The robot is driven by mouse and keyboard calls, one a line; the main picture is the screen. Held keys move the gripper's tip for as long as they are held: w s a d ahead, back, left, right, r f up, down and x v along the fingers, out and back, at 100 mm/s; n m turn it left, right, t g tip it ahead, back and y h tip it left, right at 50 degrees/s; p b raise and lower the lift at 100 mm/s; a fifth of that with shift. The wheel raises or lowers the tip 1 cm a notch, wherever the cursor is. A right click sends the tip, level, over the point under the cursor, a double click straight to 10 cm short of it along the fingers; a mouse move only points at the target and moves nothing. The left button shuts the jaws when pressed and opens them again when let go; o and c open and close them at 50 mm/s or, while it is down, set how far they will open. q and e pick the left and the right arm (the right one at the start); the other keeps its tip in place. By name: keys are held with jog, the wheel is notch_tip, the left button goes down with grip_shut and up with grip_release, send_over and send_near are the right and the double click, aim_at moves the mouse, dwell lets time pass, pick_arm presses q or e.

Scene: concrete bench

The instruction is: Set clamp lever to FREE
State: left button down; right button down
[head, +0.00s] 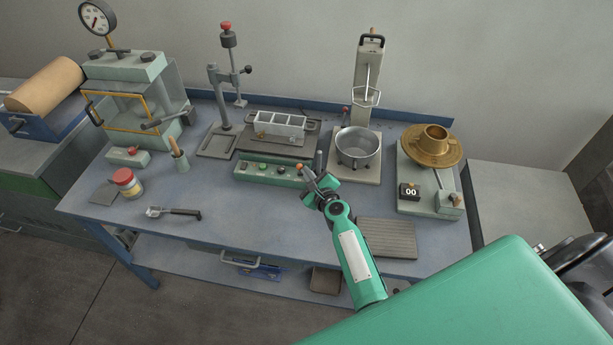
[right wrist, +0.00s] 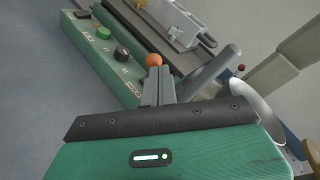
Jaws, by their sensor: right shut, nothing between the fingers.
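The green control box (head: 268,173) lies on the bench in front of the metal fixture. An orange ball knob (head: 299,166) shows at its right end, and also in the right wrist view (right wrist: 154,60); I take it for the clamp lever's tip. Its stem is hidden. My right gripper (head: 306,174) is shut, with its fingertips (right wrist: 157,78) close at the knob and nothing between them; touching or apart, I cannot tell. A thick grey rod (right wrist: 213,72) rises just right of the fingers. My left gripper is not in view.
A ribbed grey mat (head: 386,239) lies front right.

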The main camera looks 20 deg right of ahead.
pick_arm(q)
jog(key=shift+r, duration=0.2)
pick_arm(e)
jog(key=shift+w+d+r, duration=0.25)
jog(key=shift+w+d, duration=0.05)
jog(key=shift+w, duration=0.1)
jog(key=shift+w+d, duration=0.1)
jog(key=shift+w, duration=0.05)
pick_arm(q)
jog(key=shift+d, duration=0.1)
